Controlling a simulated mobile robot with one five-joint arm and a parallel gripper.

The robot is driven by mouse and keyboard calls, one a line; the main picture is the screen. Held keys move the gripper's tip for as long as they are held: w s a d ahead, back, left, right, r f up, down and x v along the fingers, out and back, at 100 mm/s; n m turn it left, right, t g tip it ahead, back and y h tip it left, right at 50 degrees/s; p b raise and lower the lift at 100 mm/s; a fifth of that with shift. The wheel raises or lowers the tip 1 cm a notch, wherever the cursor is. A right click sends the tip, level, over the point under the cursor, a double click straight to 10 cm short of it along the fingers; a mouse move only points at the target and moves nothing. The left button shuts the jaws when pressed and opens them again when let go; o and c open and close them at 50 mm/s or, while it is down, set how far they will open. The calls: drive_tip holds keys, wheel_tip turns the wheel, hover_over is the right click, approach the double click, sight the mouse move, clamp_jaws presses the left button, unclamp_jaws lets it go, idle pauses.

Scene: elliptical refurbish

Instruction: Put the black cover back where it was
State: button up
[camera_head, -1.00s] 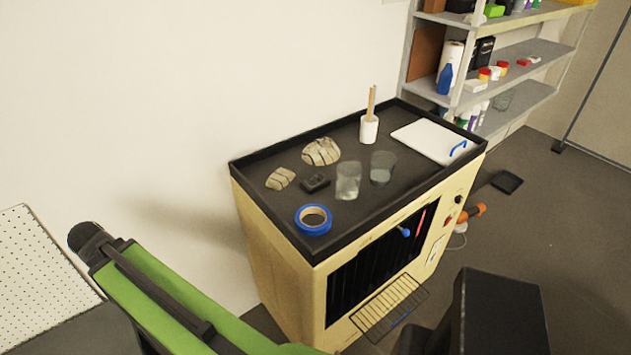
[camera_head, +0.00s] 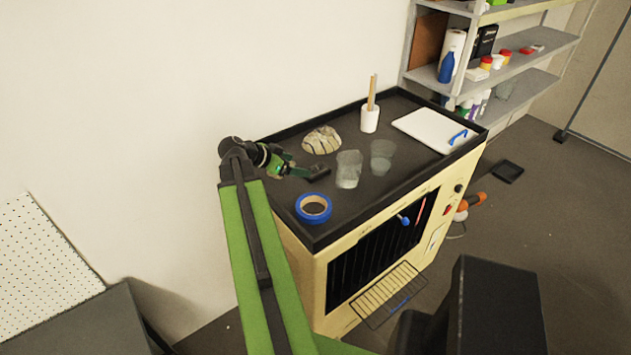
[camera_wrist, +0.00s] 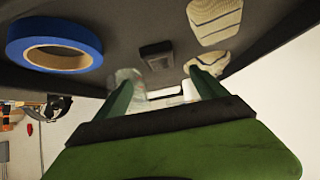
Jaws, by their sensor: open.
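A small black block (camera_head: 319,172), which may be the black cover, lies on the dark tray top of the cream cabinet (camera_head: 375,211). In the wrist view the block (camera_wrist: 157,55) lies beyond my fingertips, with nothing between the fingers. My gripper (camera_head: 298,172) is low over the left part of the tray top, close to the block. In the wrist view my gripper (camera_wrist: 165,88) has its green fingers apart. A flat black square piece (camera_head: 507,171) lies on the floor right of the cabinet; I cannot tell which is the cover.
Shelves (camera_head: 490,70) stand behind.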

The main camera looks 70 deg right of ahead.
sight(314, 170)
drive_tip(key=b+x, duration=0.1)
drive_tip(key=x, duration=0.2)
drive_tip(key=shift+d+f, duration=0.2)
drive_tip(key=shift+f, duration=0.2)
drive_tip(key=shift+s+d, duration=0.25)
drive_tip(key=b+x, duration=0.4)
drive_tip(key=x, duration=0.1)
drive_tip(key=shift+w+f, duration=0.1)
drive_tip(key=shift+f, duration=0.15)
drive_tip(key=shift+d, duration=0.1)
drive_tip(key=shift+r, duration=0.15)
drive_tip(key=shift+c, duration=0.3)
clamp_jaws()
